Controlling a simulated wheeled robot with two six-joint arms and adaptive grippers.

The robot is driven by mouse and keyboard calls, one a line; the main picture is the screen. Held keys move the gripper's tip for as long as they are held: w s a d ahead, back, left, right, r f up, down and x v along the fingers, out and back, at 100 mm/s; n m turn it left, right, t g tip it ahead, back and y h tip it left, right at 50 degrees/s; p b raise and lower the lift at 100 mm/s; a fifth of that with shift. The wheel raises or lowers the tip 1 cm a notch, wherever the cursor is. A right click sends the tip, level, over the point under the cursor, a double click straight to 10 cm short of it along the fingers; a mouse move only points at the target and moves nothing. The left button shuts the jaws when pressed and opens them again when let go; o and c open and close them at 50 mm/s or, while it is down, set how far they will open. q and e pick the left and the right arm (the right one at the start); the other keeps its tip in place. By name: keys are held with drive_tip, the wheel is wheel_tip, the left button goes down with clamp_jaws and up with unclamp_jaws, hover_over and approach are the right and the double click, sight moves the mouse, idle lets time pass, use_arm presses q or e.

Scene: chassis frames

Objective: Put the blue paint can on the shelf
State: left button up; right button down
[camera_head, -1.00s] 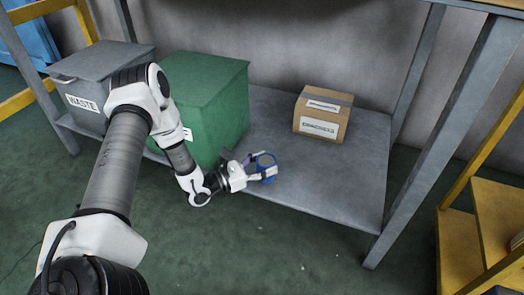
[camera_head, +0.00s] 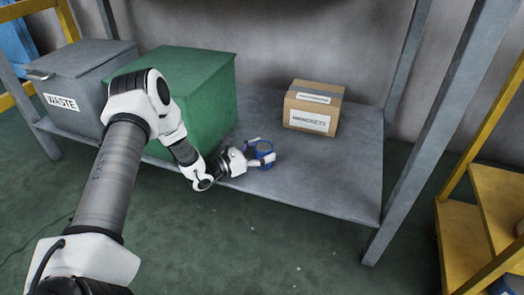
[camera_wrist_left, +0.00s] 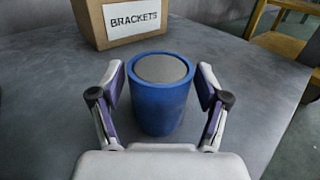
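The blue paint can (camera_head: 264,153), with a grey top, stands upright on the grey metal shelf (camera_head: 322,182) near its front edge. It also shows in the left wrist view (camera_wrist_left: 160,100), between the fingers of my left gripper (camera_wrist_left: 160,92). My left gripper is open around the can, with a narrow gap visible on each side. In the head view my left gripper (camera_head: 262,152) reaches in from the left over the shelf's front edge. My right gripper is not in view.
A cardboard box labelled BRACKETS (camera_head: 313,108) stands behind the can. A green bin (camera_head: 205,95) and a grey WASTE bin (camera_head: 85,75) stand to the left. A grey shelf post (camera_head: 440,130) and yellow rack (camera_head: 470,240) are at right. The shelf's right part is clear.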

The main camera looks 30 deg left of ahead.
use_arm(q)
drive_tip(key=shift+r, duration=0.15)
drive_tip(key=p+v, duration=0.6)
drive_tip(key=v, duration=0.5)
drive_tip(key=shift+s+a+r, duration=0.15)
drive_tip(key=shift+s, duration=0.35)
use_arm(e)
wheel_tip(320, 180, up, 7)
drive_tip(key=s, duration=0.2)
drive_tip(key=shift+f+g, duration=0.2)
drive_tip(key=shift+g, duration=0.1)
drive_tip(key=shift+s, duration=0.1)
